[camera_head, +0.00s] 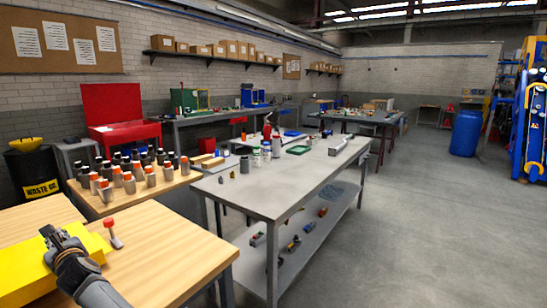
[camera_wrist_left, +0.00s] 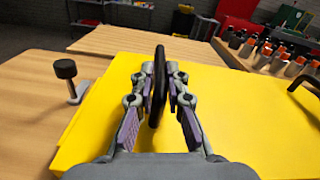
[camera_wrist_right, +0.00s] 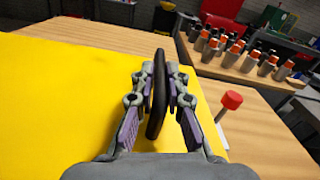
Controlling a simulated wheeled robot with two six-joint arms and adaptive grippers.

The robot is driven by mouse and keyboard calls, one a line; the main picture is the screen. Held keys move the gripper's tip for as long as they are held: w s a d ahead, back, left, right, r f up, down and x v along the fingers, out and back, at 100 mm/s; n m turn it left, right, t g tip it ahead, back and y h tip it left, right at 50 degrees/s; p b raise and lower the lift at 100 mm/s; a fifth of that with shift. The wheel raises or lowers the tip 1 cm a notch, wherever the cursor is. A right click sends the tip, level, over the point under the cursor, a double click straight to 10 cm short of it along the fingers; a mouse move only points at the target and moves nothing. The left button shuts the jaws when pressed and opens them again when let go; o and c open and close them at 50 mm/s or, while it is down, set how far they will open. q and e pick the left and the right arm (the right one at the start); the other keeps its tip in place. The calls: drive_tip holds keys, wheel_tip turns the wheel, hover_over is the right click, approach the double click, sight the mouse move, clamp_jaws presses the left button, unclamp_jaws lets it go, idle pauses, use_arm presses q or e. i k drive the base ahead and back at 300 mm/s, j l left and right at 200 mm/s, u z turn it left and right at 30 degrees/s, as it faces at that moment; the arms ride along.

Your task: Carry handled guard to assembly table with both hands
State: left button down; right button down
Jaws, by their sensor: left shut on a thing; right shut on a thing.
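The handled guard is a yellow panel (camera_head: 22,270) with black handles, at the lower left of the head view over a wooden table. My right gripper (camera_head: 47,234) is at its right part. In the right wrist view my right gripper (camera_wrist_right: 160,75) is shut on a black handle (camera_wrist_right: 157,110) above the yellow surface (camera_wrist_right: 60,110). In the left wrist view my left gripper (camera_wrist_left: 160,75) is shut on another black handle (camera_wrist_left: 157,100), with yellow guard surface (camera_wrist_left: 240,120) around it. My left gripper is outside the head view. The guard's underside is hidden.
A red-knobbed pin (camera_head: 112,232) stands on the wooden table (camera_head: 165,255) beside the guard; a black-knobbed one (camera_wrist_left: 68,80) stands on the other side. Several orange-capped bottles (camera_head: 128,182) stand behind. A grey workbench (camera_head: 265,195) is to the right, with open floor (camera_head: 420,230) beyond.

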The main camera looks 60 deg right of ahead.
sight(292, 174)
drive_tip(key=k+u, duration=0.1)
drive_tip(key=k, duration=0.4)
drive_tip(key=u, duration=2.4)
drive_tip(key=k+l, duration=0.85)
drive_tip(key=k, duration=0.25)
drive_tip(key=k+l+u, duration=0.1)
drive_tip(key=k, duration=0.4)
drive_tip(key=k+l, duration=0.2)
drive_tip(key=k, duration=0.25)
drive_tip(key=k+z, duration=0.1)
drive_tip(key=k, duration=0.6)
drive_tip(key=k+l, duration=0.15)
drive_tip(key=k, duration=0.55)
drive_tip(key=k+z, duration=0.45)
drive_tip(key=z, duration=1.45)
